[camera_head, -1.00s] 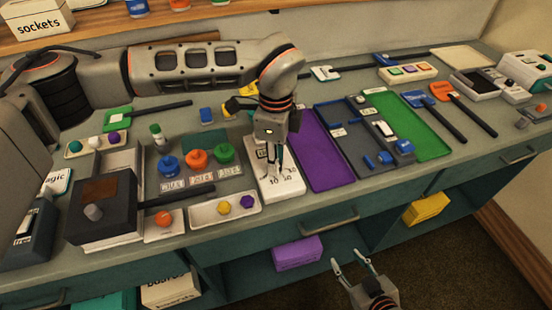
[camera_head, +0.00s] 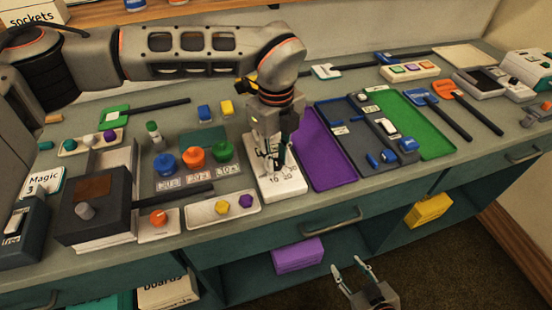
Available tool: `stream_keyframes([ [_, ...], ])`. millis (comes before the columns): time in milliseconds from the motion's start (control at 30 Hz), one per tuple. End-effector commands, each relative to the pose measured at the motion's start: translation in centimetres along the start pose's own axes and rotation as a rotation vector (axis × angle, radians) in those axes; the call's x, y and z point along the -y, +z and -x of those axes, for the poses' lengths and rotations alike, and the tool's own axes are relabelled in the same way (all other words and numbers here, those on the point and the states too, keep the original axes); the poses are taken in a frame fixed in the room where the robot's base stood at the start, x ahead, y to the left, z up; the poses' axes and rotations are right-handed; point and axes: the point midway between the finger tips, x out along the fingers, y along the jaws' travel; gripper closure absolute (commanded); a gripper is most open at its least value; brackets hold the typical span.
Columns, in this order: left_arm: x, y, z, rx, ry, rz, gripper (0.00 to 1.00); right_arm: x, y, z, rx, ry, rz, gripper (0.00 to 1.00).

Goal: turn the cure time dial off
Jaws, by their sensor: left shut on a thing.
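The cure time dial appears to be on the white box (camera_head: 289,187) with printed numbers, near the front of the bench. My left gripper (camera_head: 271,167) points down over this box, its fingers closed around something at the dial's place. The fingers hide the knob, so I cannot read its setting. My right gripper (camera_head: 357,272) is open and empty, low in front of the bench, at the bottom of the view.
A purple tray (camera_head: 326,168) lies just right of the white box. Blue, orange and green knobbed pieces (camera_head: 194,158) and a white tray with yellow and purple pieces (camera_head: 208,220) stand to its left. A drawer handle (camera_head: 331,219) juts out below.

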Motion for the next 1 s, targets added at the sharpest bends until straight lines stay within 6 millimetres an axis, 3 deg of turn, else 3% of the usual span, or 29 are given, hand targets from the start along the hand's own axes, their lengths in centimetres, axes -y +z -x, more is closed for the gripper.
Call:
stream_keyframes([
  [1000, 0.07, 0.02, 0.19, 0.002, -0.001, -0.935, 1.00, 0.17, 0.91, -0.38, 0.006, -0.001, -0.001, 0.60],
])
